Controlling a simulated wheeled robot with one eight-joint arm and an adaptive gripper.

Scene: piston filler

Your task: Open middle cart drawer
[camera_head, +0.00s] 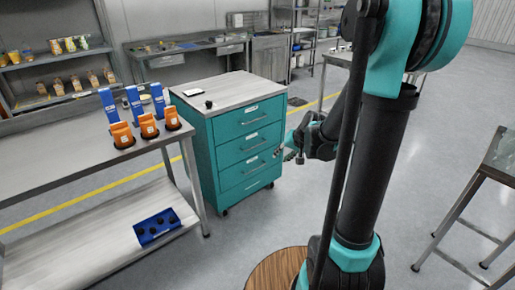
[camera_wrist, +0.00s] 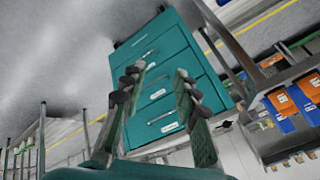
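A teal cart (camera_head: 207,150) with a grey top and several stacked drawers stands in the middle of the head view. All its drawers look closed, each with a handle and a white label. The middle drawers (camera_head: 250,143) are on its front face. My gripper (camera_head: 289,154) is beside the right edge of this front. In the wrist view the cart (camera_wrist: 170,85) appears upside down behind my gripper (camera_wrist: 160,75). The two fingers are spread with nothing between them. I cannot tell the exact gap to the handles, but no grip on one shows.
A metal table (camera_head: 495,160) is at the right. The floor before the cart is clear.

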